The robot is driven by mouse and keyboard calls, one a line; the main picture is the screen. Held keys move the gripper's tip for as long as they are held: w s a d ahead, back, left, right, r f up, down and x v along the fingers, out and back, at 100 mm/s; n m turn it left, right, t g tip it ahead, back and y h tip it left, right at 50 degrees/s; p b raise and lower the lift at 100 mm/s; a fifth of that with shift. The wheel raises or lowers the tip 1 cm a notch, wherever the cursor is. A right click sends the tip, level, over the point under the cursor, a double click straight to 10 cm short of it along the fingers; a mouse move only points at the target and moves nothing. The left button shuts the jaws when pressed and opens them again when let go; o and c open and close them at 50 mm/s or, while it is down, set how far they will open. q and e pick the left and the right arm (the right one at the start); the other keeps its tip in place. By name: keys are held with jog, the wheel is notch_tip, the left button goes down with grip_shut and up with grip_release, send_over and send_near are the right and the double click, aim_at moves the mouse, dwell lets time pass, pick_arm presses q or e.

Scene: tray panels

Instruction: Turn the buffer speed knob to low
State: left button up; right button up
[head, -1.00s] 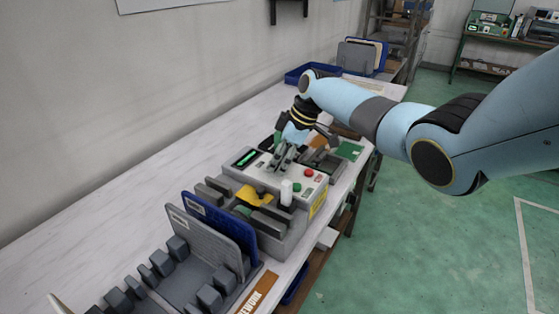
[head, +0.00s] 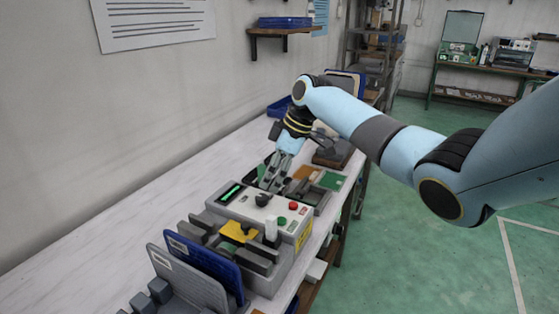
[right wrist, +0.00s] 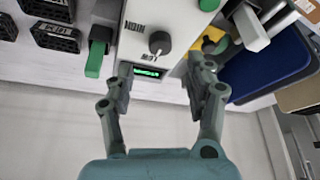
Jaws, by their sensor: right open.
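The dark buffer speed knob (head: 263,199) sits on the light top panel of a grey machine (head: 238,208), beside a green-lit display (head: 231,193). In the right wrist view the knob (right wrist: 160,42) shows between upside-down HIGH and LOW labels. A light mark on it points down in the picture, toward the LOW label (right wrist: 149,58). My right gripper (head: 270,183) is just behind the knob, apart from it. In the right wrist view its fingers (right wrist: 160,85) are spread and empty, either side of the display (right wrist: 150,72). My left gripper is not in view.
A red button (head: 293,206) and a white cylinder (head: 271,228) are on the machine. A yellow part (head: 237,232) lies in its front section. Blue (head: 205,262) and grey panels stand in front. The white table (head: 120,225) is clear along the wall.

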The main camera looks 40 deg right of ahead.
jog(key=v, duration=0.5)
jog(key=shift+r, duration=0.1)
dwell(0.4)
